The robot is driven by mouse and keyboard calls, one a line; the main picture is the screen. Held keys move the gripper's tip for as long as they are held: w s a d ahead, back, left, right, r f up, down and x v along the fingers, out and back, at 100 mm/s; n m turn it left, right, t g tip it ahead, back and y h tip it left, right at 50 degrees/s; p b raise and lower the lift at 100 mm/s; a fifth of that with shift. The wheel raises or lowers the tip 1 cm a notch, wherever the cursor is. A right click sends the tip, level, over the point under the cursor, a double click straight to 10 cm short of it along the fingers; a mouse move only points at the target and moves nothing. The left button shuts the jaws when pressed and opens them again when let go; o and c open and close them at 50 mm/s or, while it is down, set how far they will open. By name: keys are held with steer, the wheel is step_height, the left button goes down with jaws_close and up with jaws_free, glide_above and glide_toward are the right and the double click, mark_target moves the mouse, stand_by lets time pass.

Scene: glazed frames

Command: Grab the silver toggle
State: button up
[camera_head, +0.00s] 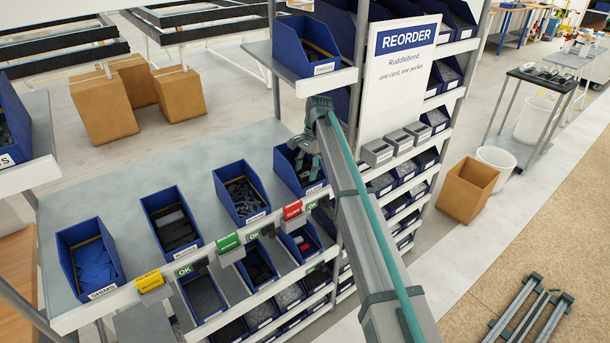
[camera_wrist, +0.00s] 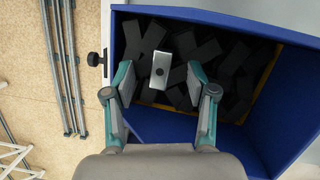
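The silver toggle (camera_wrist: 160,84) shows in the wrist view as a small pale rectangular piece with a dark round spot. It lies on top of several dark pieces (camera_wrist: 238,58) in a blue bin (camera_wrist: 160,124). My gripper (camera_wrist: 160,76) is open, with one finger on each side of the toggle and visible gaps between. I cannot tell how far above the toggle the fingertips are. In the head view, my gripper (camera_head: 303,150) reaches into the rightmost blue bin (camera_head: 283,174) of the shelf row. The toggle cannot be made out there.
Blue bins with dark parts (camera_head: 241,199) stand to the left on the same shelf. Coloured tags (camera_head: 229,242) hang along its front rail. A REORDER sign (camera_head: 400,70) and an upper blue bin (camera_head: 290,58) are close to my arm. The bin walls surround my fingers.

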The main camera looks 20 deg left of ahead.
steer(key=shift+f, duration=0.1)
jaws_close()
stand_by(0.4)
